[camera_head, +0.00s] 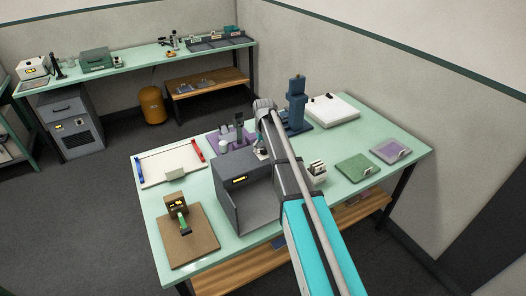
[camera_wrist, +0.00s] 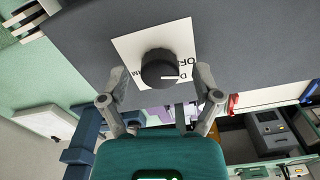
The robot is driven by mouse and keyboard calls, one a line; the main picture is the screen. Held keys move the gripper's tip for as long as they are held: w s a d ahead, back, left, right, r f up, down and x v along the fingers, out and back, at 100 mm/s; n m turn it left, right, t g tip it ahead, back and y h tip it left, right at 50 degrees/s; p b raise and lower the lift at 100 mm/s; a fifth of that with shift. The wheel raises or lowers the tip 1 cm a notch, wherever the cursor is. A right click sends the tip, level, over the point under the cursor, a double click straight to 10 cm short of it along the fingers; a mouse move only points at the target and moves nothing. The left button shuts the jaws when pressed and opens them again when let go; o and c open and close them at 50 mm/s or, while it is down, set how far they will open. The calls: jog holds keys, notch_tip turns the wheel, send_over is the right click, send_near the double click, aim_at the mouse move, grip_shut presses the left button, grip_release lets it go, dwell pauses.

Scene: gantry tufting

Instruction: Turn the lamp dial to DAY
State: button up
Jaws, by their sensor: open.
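The lamp dial (camera_wrist: 159,68) is a round black knob with a white pointer mark, in the upper middle of the wrist view. It sits on a white label plate (camera_wrist: 130,45) on a dark grey panel (camera_wrist: 245,45). Other letters are partly covered, so I cannot read the full words. My gripper (camera_wrist: 161,80) is open, one finger on each side of the knob's lower part. I cannot tell whether the fingers touch it.
The green table (camera_head: 220,245) carries a white tray (camera_head: 160,168) at left, a brown board (camera_head: 190,250) in front, a blue stand (camera_head: 297,108) and a white block (camera_head: 332,107) behind, and green (camera_head: 358,165) and purple pads (camera_head: 390,152) at right.

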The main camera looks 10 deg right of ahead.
jog(key=shift+c, duration=0.2)
grip_shut()
jog(key=shift+a, duration=0.1)
jog(key=shift+m, duration=0.3)
jog(key=m, duration=0.9)
dwell(0.5)
dwell(0.4)
